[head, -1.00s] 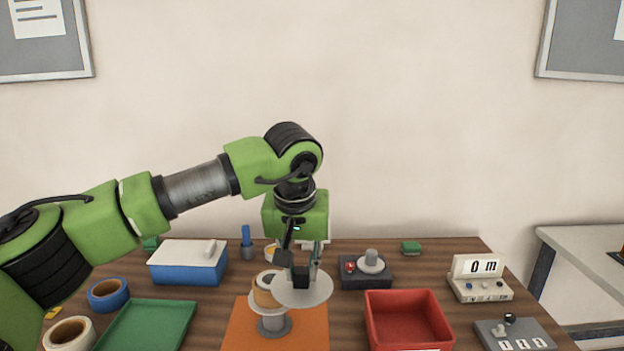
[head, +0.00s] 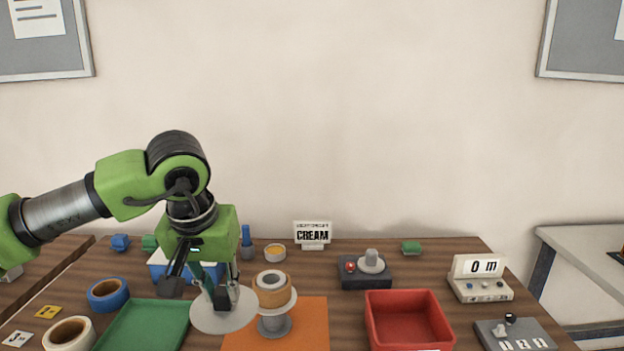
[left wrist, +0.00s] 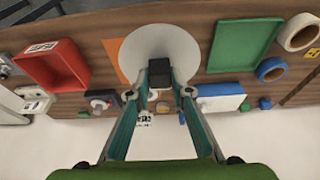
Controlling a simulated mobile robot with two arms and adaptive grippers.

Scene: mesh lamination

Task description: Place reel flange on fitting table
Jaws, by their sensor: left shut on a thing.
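The reel flange, a flat light-grey disc (head: 212,320), hangs from my left gripper (head: 222,296). The gripper is shut on a small dark block (left wrist: 160,72) at the disc's centre. In the left wrist view the disc (left wrist: 158,42) lies beyond the fingertips and hides part of the orange mat. In the head view it overlaps the right edge of the green tray and the mat's left edge. A grey round stand (head: 274,326) on the orange mat (head: 308,320) carries a tan tape roll (head: 271,292); I cannot tell whether this stand is the fitting table. My right gripper is not in view.
A green tray (head: 140,328) lies left, beside blue and cream tape rolls. A red bin (head: 408,318) stands right of the mat. Behind are a dark box with a grey knob (head: 366,272) and a CREAM sign (head: 313,236). A blue-and-white box sits behind my gripper.

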